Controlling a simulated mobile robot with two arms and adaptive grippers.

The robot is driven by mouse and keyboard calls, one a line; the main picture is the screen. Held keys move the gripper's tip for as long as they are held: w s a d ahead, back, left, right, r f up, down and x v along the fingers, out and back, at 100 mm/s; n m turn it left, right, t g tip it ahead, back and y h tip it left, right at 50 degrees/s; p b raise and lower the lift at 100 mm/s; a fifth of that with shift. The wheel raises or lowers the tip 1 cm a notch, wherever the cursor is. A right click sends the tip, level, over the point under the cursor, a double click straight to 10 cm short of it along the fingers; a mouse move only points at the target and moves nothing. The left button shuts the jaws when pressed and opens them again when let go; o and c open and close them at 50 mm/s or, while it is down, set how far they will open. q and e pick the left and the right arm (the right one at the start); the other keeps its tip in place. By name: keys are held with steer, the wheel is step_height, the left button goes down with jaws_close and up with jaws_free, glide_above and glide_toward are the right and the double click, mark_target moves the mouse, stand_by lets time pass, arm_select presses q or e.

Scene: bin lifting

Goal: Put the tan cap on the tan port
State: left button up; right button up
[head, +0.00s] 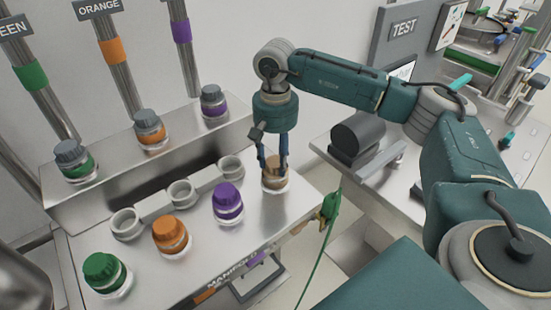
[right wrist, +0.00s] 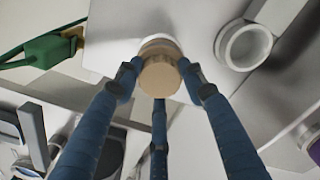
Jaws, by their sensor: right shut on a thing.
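The tan cap (head: 275,176) is at the right end of the front row on the steel manifold. It also shows in the right wrist view (right wrist: 160,77). My right gripper (head: 273,162) points down from above, its blue fingers closed around the cap's sides. A pale round port rim (head: 276,187) shows just under the cap, mostly covered by it. The cap looks about upright over this port. I cannot tell whether it is fully seated. My left gripper is not in view.
Purple (head: 228,202), orange (head: 170,235) and green (head: 104,272) caps stand along the front row. Open grey ports (head: 182,192) lie behind them. A green clip with a cable (head: 330,206) hangs at the manifold's right edge. A TEST bench (head: 400,170) stands at right.

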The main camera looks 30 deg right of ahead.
steer(key=shift+f, duration=0.1)
steer(key=o, duration=1.5)
steer(key=shift+c, duration=0.2)
steer(key=shift+r, duration=0.4)
step_height(320, 180, up, 11)
